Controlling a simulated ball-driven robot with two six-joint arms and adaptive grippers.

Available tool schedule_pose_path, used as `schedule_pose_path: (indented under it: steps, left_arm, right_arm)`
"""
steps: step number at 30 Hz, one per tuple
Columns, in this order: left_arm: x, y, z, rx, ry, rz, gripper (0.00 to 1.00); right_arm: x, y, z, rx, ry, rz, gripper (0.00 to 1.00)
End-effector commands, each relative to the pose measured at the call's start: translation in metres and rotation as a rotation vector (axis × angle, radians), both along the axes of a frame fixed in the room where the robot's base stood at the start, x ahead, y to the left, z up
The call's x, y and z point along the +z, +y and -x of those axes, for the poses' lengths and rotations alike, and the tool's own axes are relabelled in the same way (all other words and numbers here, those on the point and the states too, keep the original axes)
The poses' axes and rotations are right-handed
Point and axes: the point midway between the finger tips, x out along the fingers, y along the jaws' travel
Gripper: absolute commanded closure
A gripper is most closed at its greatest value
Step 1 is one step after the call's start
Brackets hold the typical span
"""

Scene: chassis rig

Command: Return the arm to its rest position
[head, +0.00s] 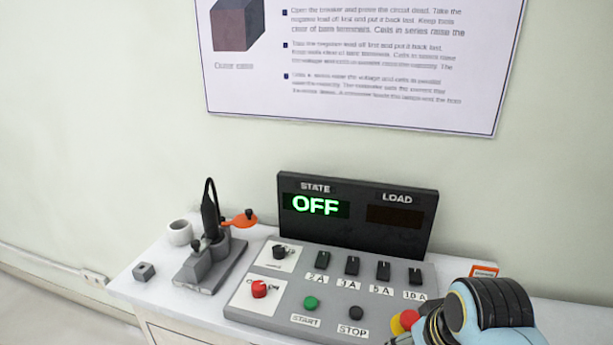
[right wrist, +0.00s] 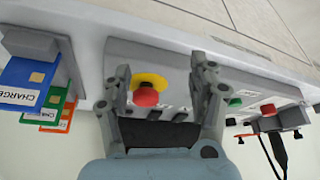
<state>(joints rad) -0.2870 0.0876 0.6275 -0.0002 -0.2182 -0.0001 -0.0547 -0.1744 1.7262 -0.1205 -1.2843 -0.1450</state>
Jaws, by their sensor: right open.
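My right arm (head: 490,305) comes in at the lower right of the head view, in front of the right end of the control panel (head: 262,312). My right gripper (right wrist: 161,70) is open in the right wrist view, with nothing between its fingers. A red mushroom button on a yellow collar (right wrist: 147,92) shows between the fingers in the picture; I cannot tell how far off it is. The button also shows beside my arm in the head view (head: 405,321). My left gripper is not in view.
The display (head: 358,238) reads STATE OFF; its LOAD window is dark. A grey stand with a black cable (head: 210,265), a white cup (head: 180,233) and a small grey block (head: 144,271) are at the left. Coloured cards (right wrist: 25,80) stand in a holder near my right gripper.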

Motion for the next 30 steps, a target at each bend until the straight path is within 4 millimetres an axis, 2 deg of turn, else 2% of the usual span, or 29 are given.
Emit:
schedule_pose_path:
  steps: [1, 4, 11, 17, 20, 23, 26, 27, 30]
  left_arm:
    - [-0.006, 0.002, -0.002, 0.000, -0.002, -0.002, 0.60]
    - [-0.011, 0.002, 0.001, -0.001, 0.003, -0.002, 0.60]
    - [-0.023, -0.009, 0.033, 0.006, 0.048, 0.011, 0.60]
    - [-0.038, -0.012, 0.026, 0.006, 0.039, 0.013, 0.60]
    - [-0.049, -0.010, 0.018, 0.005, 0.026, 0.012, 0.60]
    - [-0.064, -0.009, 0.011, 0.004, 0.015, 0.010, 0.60]
    - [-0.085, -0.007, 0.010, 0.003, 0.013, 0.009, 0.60]
    - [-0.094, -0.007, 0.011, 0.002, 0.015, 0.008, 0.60]
    - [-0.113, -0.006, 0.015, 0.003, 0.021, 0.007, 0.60]
  right_arm:
    - [-0.009, -0.002, 0.004, 0.000, 0.008, 0.003, 0.41]
    - [-0.018, -0.004, 0.008, 0.001, 0.017, 0.009, 0.41]
    - [-0.043, -0.010, 0.022, 0.006, 0.055, 0.022, 0.41]
    - [-0.088, -0.017, 0.046, 0.015, 0.121, 0.037, 0.41]
    - [-0.122, -0.023, 0.064, 0.021, 0.165, 0.048, 0.41]
    - [-0.170, -0.031, 0.091, 0.028, 0.218, 0.061, 0.41]
    - [-0.239, -0.044, 0.135, 0.032, 0.285, 0.077, 0.41]
    - [-0.267, -0.050, 0.154, 0.031, 0.310, 0.083, 0.41]
    - [-0.330, -0.067, 0.208, 0.026, 0.362, 0.094, 0.41]
